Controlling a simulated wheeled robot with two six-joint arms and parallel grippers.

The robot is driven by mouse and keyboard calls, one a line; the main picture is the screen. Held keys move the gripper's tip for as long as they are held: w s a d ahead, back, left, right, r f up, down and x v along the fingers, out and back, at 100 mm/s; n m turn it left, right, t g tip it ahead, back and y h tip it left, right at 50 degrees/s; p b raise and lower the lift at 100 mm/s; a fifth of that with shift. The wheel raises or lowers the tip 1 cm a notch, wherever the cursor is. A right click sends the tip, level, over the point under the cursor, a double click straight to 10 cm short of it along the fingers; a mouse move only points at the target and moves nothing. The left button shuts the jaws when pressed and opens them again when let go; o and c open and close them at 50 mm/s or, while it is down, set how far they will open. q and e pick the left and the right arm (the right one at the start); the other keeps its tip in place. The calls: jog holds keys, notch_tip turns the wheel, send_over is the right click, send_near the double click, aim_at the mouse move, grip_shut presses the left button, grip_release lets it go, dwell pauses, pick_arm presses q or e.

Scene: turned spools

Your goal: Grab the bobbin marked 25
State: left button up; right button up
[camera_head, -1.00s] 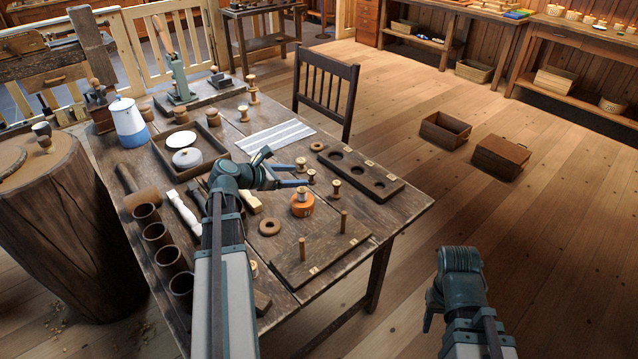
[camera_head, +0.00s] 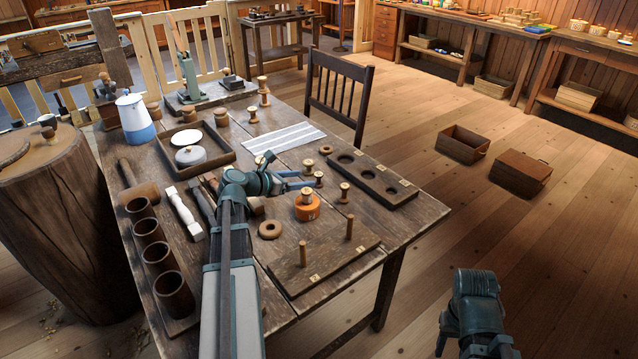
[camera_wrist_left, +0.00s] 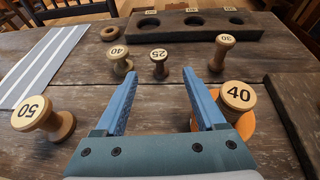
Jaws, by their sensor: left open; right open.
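The bobbin marked 25 (camera_wrist_left: 159,63) is a small wooden spool standing upright on the table, just beyond and between my left fingertips in the wrist view. It also shows in the head view (camera_head: 319,179). My left gripper (camera_wrist_left: 163,76) is open and empty, low over the table; its blue fingers (camera_head: 302,182) point right in the head view. A bobbin marked 40 (camera_wrist_left: 120,60) stands just left of the 25, and one marked 30 (camera_wrist_left: 222,52) to its right. My right gripper (camera_head: 446,335) hangs off the table at the lower right, its fingers barely discernible.
A bobbin marked 50 (camera_wrist_left: 42,118) is at left. A dark board with holes (camera_head: 368,179) lies behind; a pegged board (camera_head: 325,265) lies in front.

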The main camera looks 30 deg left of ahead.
aim_at(315, 177)
pick_arm(q)
jog(key=b+x, duration=0.1)
jog(key=x, duration=0.4)
jog(key=shift+f, duration=0.15)
jog(key=shift+w+d+f+b, duration=0.1)
jog(key=shift+w+d+b, duration=0.1)
jog(key=shift+w+b, duration=0.3)
jog(key=shift+w+f, duration=0.1)
jog(key=shift+w, duration=0.1)
jog(key=b+x, duration=0.1)
jog(key=x, duration=0.3)
jog(key=shift+w+f+b, duration=0.1)
jog(key=shift+b, duration=0.25)
jog(key=shift+w+d+f, duration=0.1)
jog(key=shift+w, duration=0.25)
grip_shut()
